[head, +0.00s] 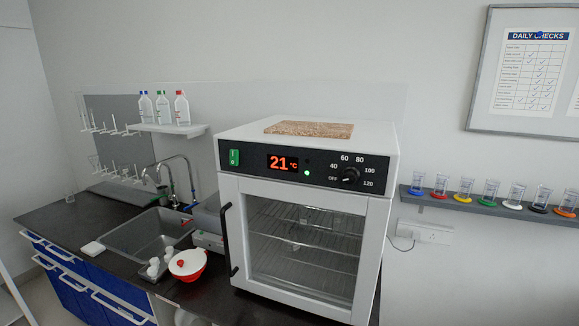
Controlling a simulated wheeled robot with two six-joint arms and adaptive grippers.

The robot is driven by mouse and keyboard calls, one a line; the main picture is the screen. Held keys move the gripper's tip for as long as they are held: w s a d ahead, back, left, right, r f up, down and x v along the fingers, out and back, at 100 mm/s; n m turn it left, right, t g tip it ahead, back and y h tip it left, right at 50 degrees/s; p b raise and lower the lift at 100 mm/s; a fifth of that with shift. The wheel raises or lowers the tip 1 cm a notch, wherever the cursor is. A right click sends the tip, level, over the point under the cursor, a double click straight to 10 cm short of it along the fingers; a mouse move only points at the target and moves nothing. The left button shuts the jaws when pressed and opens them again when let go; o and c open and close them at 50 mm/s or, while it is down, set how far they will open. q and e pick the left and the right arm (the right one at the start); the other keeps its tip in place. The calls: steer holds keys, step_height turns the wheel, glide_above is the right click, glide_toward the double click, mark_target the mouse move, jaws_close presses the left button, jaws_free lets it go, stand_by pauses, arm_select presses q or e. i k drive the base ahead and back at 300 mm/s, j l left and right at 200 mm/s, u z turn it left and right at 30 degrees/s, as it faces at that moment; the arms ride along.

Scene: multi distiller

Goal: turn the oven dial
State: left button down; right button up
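The white oven (300,210) stands on the dark counter in the middle of the head view. Its black front panel holds the round black dial (350,176) at the right, ringed by the marks OFF, 40, 60, 80, 100 and 120. The dial's pointer is too small to read surely. A red display (283,163) reads 21 °C, with a lit green light (307,172) beside it and a green switch (235,157) at the left. The glass door is shut, with a black handle (228,240) on its left. Neither gripper is in view.
A sink (145,236) with taps lies left of the oven. A brown slab (309,129) lies on top. A wall shelf (480,207) with several coloured-base glasses is at right. The space before the panel looks clear.

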mark_target(350, 175)
steer(key=j+z, duration=0.1)
steer(key=j, duration=0.8)
steer(key=k+j+z, duration=0.1)
steer(key=j, duration=0.8)
